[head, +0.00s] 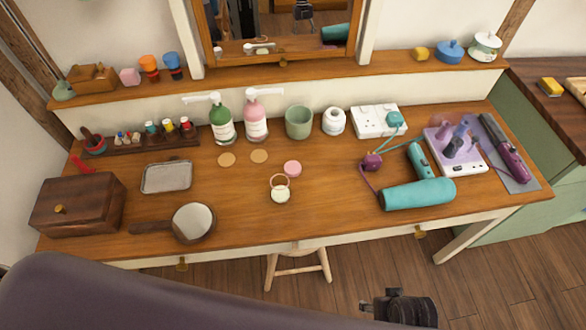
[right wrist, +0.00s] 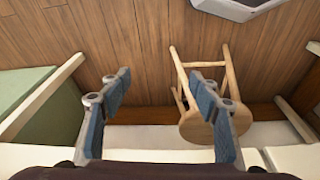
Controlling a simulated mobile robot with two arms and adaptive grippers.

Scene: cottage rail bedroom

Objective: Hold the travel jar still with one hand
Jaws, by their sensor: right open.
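A small pale jar (head: 280,194), which seems to be the travel jar, stands near the front middle of the wooden dressing table (head: 240,205). A thin pinkish ring shows at its top. A round pink lid (head: 292,168) lies just behind it, apart from it. My right gripper (right wrist: 163,84) is open and empty in the right wrist view, above the floor and beside the stool. It is not touching the jar. My left gripper is not in view.
A hand mirror (head: 193,221) and wooden box (head: 78,205) are left of the jar; a teal cylinder (head: 418,194) is right. Pump bottles (head: 222,125) and a green cup (head: 299,122) stand behind. A stool (head: 298,265) stands under the front edge. Table around the jar is clear.

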